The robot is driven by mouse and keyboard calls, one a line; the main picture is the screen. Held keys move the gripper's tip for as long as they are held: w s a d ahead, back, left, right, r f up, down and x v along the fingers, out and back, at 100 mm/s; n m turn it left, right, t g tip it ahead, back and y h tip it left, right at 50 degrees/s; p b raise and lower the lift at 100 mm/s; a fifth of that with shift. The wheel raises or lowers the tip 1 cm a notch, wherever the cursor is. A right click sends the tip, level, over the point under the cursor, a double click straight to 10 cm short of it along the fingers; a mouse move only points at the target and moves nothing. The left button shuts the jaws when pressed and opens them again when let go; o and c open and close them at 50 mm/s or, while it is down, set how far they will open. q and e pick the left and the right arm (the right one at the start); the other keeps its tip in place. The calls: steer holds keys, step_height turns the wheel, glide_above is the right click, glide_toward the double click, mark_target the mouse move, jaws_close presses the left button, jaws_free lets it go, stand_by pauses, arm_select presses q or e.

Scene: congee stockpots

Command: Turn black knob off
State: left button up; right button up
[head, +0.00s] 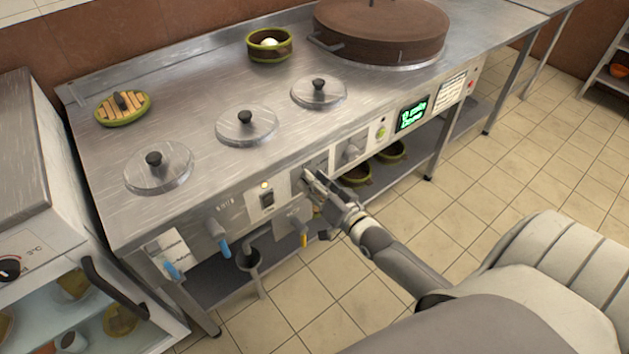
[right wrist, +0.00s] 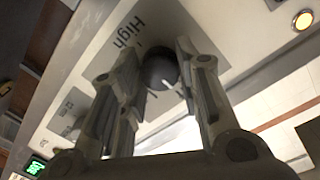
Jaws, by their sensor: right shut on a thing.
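The black knob (right wrist: 160,70) is round and dark with a white pointer line. It sits on the front panel beside the word "High". My right gripper (head: 312,181) reaches the panel from the lower right in the head view and hides the knob there. In the right wrist view my right gripper (right wrist: 165,62) has its two fingers on either side of the knob, shut on it. The white line points toward the lower right in that view. My left gripper is in neither view.
The steel counter (head: 200,115) has several round lids and a green-rimmed bowl (head: 269,44). A blue-handled tap (head: 220,238) and a yellow-handled tap (head: 303,238) stick out left of my gripper. A lit green display (head: 411,116) is to the right. Tiled floor lies open in front.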

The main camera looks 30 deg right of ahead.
stand_by(0.4)
steer(key=o, duration=1)
steer(key=s, duration=1.2)
steer(key=shift+d+r, duration=0.25)
steer(key=shift+r, duration=0.1)
